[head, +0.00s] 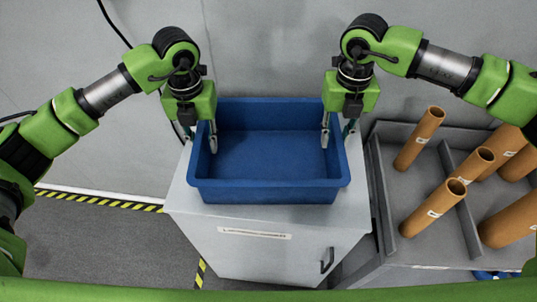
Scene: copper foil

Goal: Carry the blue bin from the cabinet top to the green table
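The blue bin (265,190) is empty and stands upright on the grey cabinet top (230,213). My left gripper (202,137) points down at the bin's left wall, with one finger inside the bin and the other outside, partly hidden. My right gripper (337,132) straddles the right wall in the same way. Whether the fingers press on the walls cannot be made out. I do not see a green table.
To the right, close beside the cabinet, a grey divided tray (385,200) holds several brown tubes (433,207). A grey wall (265,50) stands close behind the bin. The floor at left (100,240) is clear, with yellow-black tape (100,201).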

